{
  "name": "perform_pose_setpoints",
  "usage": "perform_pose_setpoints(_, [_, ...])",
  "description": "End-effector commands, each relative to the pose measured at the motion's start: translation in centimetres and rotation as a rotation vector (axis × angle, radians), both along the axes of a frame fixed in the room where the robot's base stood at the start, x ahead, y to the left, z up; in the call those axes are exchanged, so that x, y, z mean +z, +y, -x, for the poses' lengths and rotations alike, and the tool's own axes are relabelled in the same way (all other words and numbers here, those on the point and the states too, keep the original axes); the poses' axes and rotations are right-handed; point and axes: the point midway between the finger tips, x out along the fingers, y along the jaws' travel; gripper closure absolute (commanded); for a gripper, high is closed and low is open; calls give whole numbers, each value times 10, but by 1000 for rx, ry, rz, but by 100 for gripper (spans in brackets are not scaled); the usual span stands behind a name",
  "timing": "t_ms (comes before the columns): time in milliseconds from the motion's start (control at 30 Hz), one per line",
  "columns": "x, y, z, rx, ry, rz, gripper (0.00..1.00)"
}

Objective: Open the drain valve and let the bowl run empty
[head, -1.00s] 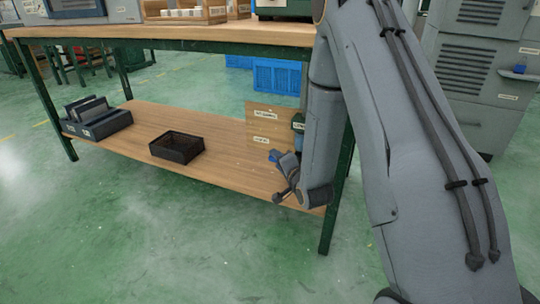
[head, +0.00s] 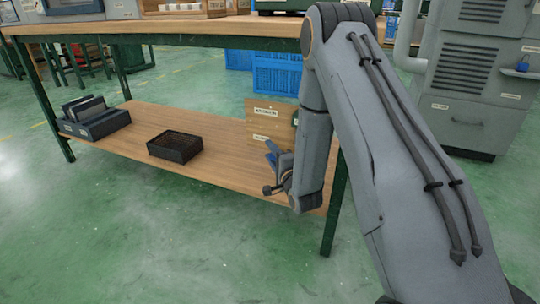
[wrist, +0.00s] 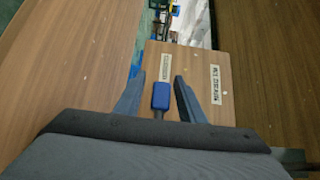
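A blue lever handle (wrist: 160,96) on a dark stem, apparently that of the drain valve, shows in the wrist view in front of a wooden board with two white labels (wrist: 190,70). My gripper (wrist: 160,90) is open, with one blue-grey finger on each side of the handle and a gap on both sides. In the head view my gripper (head: 274,158) is low at the right end of the bench's lower shelf, in front of the board (head: 263,112). My arm hides much of that corner. I cannot make out the bowl in either view.
The workbench (head: 150,28) has a wooden lower shelf (head: 225,160) carrying a dark wire basket (head: 175,147) and a grey file holder (head: 95,120). A green bench leg (head: 334,210) stands close to my arm. Blue crates (head: 277,75) are behind. The floor in front is clear.

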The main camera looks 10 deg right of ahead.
Motion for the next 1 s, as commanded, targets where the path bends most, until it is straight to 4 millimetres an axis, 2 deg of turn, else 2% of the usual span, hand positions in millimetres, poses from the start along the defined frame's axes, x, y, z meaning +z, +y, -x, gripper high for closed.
perform_pose_setpoints(133, [0,1,-8,0,0,0,64])
perform_pose_setpoints(400, [0,2,-9,0,1,0,66])
perform_pose_setpoints(600, [0,2,-9,0,1,0,100])
perform_pose_setpoints(867, [1,0,-10,-2,-1,-2,100])
perform_pose_setpoints(1000, [3,-12,-16,-16,-14,-18,100])
